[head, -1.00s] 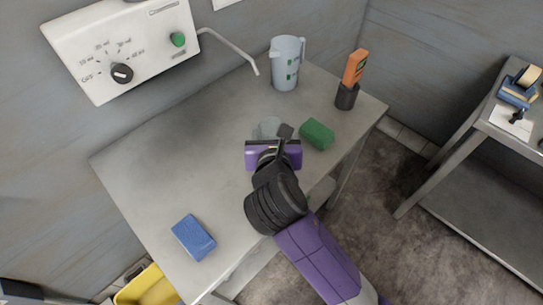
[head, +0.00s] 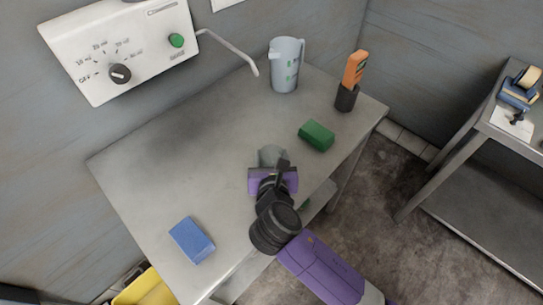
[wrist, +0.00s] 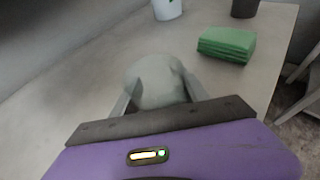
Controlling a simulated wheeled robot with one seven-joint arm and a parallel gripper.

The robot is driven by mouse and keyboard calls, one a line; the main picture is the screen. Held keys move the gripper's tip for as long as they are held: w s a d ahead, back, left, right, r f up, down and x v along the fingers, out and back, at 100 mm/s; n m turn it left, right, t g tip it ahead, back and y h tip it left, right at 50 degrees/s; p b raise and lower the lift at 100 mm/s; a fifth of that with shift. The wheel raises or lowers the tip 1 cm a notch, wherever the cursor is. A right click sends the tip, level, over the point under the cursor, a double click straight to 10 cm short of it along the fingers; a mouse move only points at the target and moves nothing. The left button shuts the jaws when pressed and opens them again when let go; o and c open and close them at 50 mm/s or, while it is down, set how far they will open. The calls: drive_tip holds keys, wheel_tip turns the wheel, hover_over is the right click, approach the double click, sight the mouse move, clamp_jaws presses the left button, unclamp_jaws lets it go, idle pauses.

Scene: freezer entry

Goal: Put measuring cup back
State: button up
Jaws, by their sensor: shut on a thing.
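A pale blue-grey jug with a handle and green marks, which looks like the measuring cup (head: 285,66), stands upright at the back of the metal table. Its lower part shows at the top of the wrist view (wrist: 167,8). My gripper (head: 273,168) is over the right front part of the table, well apart from the jug. It is shut on a pale grey rounded thing (wrist: 154,80), which also shows beyond the jaws in the head view (head: 270,155). I cannot tell what this thing is, or whether it touches the table.
A dark holder (head: 346,98) with an orange tool (head: 355,68) stands at the back right. A blue block (head: 191,240) lies front left. A bent pipe (head: 230,50) reaches over the back edge. The table's left middle is clear.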

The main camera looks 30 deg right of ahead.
drive_tip(key=shift+f, duration=0.1)
drive_tip(key=o, duration=1.5)
drive_tip(key=v, duration=1.2)
drive_tip(key=shift+b, duration=0.3)
